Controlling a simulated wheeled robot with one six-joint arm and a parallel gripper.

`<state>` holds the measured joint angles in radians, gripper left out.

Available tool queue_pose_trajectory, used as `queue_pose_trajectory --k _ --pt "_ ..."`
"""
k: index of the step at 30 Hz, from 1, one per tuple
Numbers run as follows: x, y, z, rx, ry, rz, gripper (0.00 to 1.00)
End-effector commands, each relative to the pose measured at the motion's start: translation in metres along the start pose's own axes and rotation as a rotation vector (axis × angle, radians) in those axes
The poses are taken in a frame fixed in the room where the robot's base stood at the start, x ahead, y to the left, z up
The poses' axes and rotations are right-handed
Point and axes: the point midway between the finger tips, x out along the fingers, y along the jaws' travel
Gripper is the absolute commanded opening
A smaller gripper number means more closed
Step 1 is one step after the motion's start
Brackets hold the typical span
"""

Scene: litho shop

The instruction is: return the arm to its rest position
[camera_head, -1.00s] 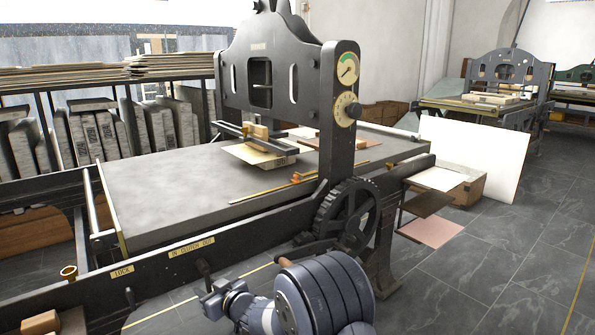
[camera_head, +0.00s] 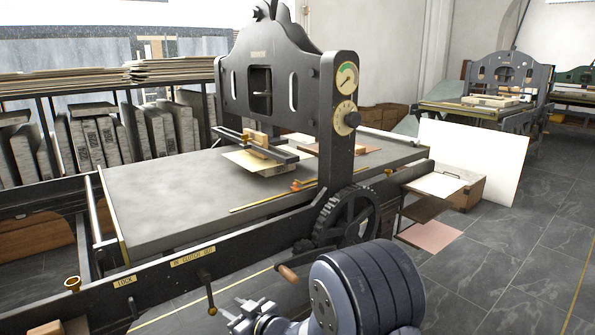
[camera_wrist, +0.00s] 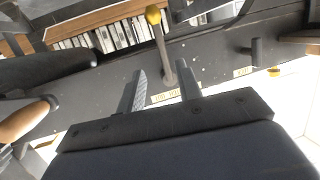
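My gripper (camera_head: 246,314) is at the bottom of the head view, low in front of the press's side rail. In the wrist view its two fingers (camera_wrist: 163,88) stand apart with nothing held between them. The clutch lever (camera_head: 207,290) hangs down from the rail below the "IN CLUTCH OUT" plate, left of my gripper and apart from it. In the wrist view the same lever, with its yellow knob (camera_wrist: 153,14), shows beyond the fingertips. My arm is folded at the bottom of the head view.
The litho press bed (camera_head: 180,190) and its geared wheel (camera_head: 345,215) stand close ahead. A wooden crank handle (camera_head: 288,273) sticks out near my arm. A brass cup-shaped fitting (camera_head: 72,284) is at left. The tiled floor (camera_head: 480,265) at right is open.

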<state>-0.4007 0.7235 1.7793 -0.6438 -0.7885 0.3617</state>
Motion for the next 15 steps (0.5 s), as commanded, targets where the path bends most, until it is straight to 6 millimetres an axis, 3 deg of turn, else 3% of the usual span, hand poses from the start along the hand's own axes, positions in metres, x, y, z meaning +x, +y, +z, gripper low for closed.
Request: queue_pose_trajectory --k 3,15 --pt "0.028 -0.002 0.003 -0.003 0.004 -0.005 0.33" --pt "0.095 -0.002 0.002 -0.002 0.005 -0.005 0.33"
